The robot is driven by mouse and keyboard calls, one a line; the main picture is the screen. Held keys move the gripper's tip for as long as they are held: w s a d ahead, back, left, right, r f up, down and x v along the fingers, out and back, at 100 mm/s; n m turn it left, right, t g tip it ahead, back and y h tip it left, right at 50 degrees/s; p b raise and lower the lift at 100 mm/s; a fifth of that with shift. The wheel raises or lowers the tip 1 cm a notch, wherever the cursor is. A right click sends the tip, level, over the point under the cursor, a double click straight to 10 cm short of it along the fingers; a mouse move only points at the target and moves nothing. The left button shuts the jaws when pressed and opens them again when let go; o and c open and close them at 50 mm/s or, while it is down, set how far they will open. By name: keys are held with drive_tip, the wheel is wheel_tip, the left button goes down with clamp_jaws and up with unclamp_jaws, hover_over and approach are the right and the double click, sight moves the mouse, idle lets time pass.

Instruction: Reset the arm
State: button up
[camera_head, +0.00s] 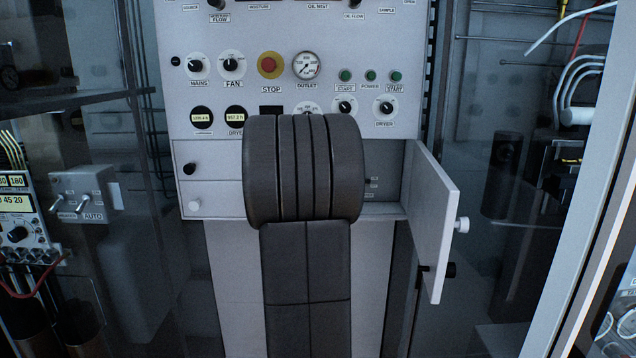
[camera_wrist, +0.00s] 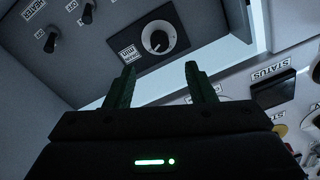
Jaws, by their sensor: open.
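My gripper (camera_wrist: 160,84) shows in the wrist view with its two dark fingers apart and nothing between them. Beyond the fingertips is a black knob with a white dial (camera_wrist: 158,39) on a grey panel face. Whether the fingers touch anything is not clear, but a gap seems to lie between them and the panel. In the head view my dark arm stands upright in the middle, in front of the white control panel (camera_head: 225,75); my gripper is hidden there.
A small white door (camera_head: 432,225) stands open at the panel's lower right, beside my arm. A red stop button (camera_head: 269,65) and a gauge (camera_head: 306,65) sit above my arm. A glass-fronted cabinet with a meter (camera_head: 22,215) is at left. A pale frame post (camera_head: 590,215) rises at right.

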drive_tip(key=w+p, duration=0.1)
drive_tip(key=w, duration=0.2)
drive_tip(key=w+p, duration=0.1)
drive_tip(key=w, duration=0.3)
drive_tip(key=w+r+p, duration=0.1)
drive_tip(key=w, duration=0.2)
drive_tip(key=shift+w+a, duration=0.1)
drive_tip(key=shift+w, duration=0.05)
drive_tip(key=shift+n+p, duration=0.9)
drive_tip(key=shift+n, duration=0.1)
drive_tip(key=n+p, duration=0.2)
drive_tip(key=p, duration=0.1)
drive_tip(key=n+p, duration=0.5)
drive_tip(key=p, duration=0.4)
drive_tip(key=shift+a, duration=0.1)
drive_tip(key=shift+s+f+b, duration=0.2)
drive_tip(key=shift+s+b, duration=0.8)
drive_tip(key=shift+s, duration=1.55)
